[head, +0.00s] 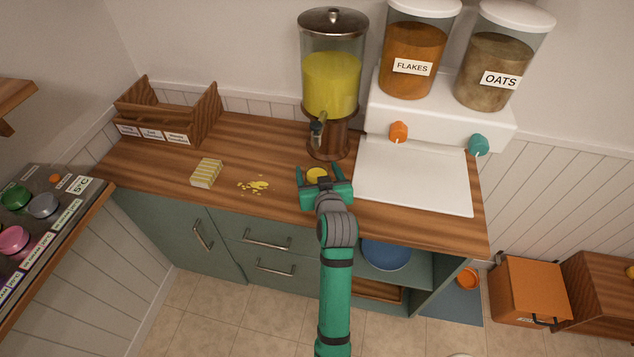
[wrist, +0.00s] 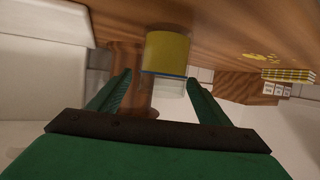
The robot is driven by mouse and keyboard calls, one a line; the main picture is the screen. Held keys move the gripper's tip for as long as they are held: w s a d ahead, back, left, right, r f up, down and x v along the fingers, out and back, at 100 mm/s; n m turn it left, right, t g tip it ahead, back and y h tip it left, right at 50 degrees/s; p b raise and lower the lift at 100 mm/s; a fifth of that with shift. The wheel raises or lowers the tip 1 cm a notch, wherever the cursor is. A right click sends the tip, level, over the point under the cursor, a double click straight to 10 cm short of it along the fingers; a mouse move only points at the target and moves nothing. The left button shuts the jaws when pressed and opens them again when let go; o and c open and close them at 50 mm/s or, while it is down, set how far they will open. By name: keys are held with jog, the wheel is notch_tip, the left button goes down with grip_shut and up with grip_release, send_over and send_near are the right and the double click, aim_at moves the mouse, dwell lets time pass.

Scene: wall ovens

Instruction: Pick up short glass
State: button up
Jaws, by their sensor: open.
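The short glass (head: 317,175) holds yellow liquid and stands on the wooden counter in front of the juice dispenser. In the head view my gripper (head: 325,180) is at the glass, with the fingers pointing toward the dispenser and partly hiding it. In the wrist view the glass (wrist: 167,53) shows yellow between and beyond the two open fingertips (wrist: 158,82). The wrist picture appears upside down. The fingers are apart and I see no contact with the glass.
The dispenser (head: 332,85) stands close behind the glass. A yellow spill (head: 255,186) and a striped box (head: 206,173) lie to the left. A white cereal dispenser base (head: 415,180) is to the right. The counter's front edge is near my gripper.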

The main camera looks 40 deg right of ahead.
aim_at(315, 166)
jog(key=shift+x, duration=2)
jog(key=shift+a, duration=0.15)
jog(key=c, duration=1.2)
jog(key=shift+w, duration=0.1)
jog(key=shift+c, duration=0.9)
jog(key=shift+r, duration=0.15)
